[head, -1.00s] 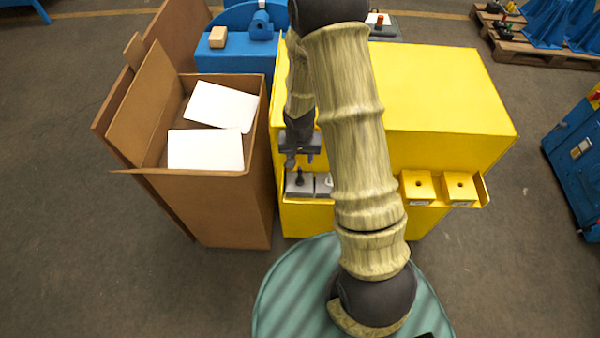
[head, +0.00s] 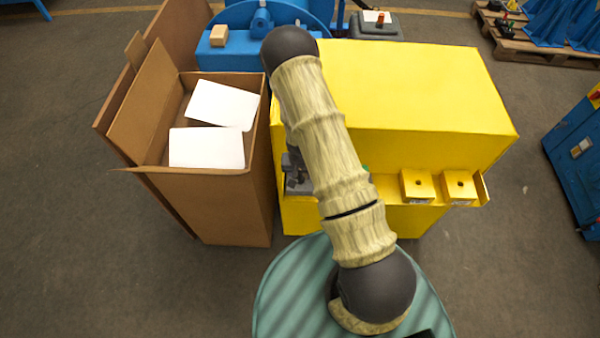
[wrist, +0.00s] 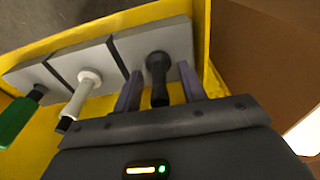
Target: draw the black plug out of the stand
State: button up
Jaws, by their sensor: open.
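The black plug (wrist: 158,76) stands in a grey stand block (wrist: 160,38), at the right end of the row in the wrist view. My gripper (wrist: 158,88) is open, with one finger on each side of the plug's shaft. I cannot tell whether either finger touches it. In the head view my gripper (head: 293,172) is small and mostly behind my own arm, low over the left end of the yellow machine's front shelf. The plug is hidden there.
A white plug (wrist: 84,92) and a green plug (wrist: 18,118) stand in neighbouring grey blocks. A cardboard box (head: 220,205) with white sheets stands close on the left. The yellow machine (head: 420,90) rises behind the shelf. Two yellow blocks (head: 417,186) (head: 459,187) with holes sit at the right.

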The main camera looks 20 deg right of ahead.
jog(key=shift+f, duration=0.1)
grip_shut()
jog(key=shift+r+p, duration=3.2)
jog(key=shift+r, duration=1.4)
